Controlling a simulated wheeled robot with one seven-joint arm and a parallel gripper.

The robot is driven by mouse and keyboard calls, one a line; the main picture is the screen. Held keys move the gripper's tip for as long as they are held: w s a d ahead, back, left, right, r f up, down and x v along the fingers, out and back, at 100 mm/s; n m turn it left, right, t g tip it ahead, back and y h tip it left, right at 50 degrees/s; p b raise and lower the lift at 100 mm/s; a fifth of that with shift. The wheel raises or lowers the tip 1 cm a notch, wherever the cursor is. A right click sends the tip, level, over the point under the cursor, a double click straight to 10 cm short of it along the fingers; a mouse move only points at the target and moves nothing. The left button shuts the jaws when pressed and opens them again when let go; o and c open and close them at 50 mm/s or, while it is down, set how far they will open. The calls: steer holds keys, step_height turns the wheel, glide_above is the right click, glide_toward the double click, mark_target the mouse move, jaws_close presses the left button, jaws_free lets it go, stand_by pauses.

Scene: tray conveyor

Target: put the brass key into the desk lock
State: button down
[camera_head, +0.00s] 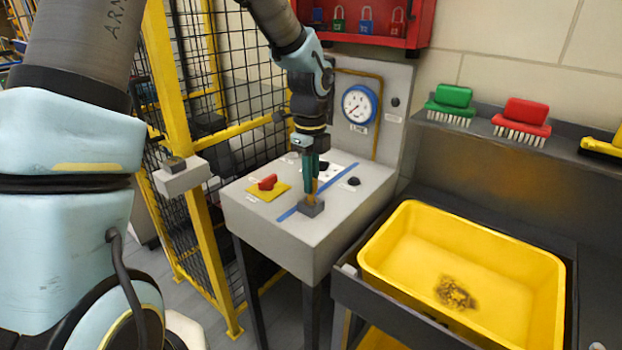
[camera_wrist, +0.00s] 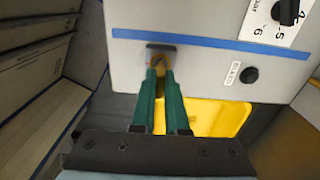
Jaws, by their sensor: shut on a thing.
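The desk lock (camera_head: 311,209) is a small dark grey block on the front of the light grey desk panel (camera_head: 290,233). It also shows in the wrist view (camera_wrist: 162,49), beside a blue stripe. My gripper (camera_head: 311,186) points down over the lock, with its green fingers shut on the brass key (camera_head: 312,199). In the wrist view a little of the brass key (camera_wrist: 157,64) shows between the fingertips, right at the lock. The fingers hide most of the key. The key's lower end meets the lock, but I cannot tell how deep it is in.
A red switch (camera_head: 267,182) on a yellow plate is left of the lock. Black knobs and a gauge (camera_head: 359,104) are behind it. A yellow tub (camera_head: 540,262) stands to the right. A yellow-framed mesh fence (camera_head: 172,80) stands close on the left.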

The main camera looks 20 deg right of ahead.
steer(key=shift+f+b, duration=0.5)
steer(key=shift+f, duration=0.65)
steer(key=c, duration=0.8)
jaws_free()
steer(key=shift+c, duration=0.2)
step_height(320, 180, up, 11)
steer(key=shift+f+b, duration=0.1)
steer(key=shift+b, duration=1.15)
steer(key=shift+w+a, duration=0.1)
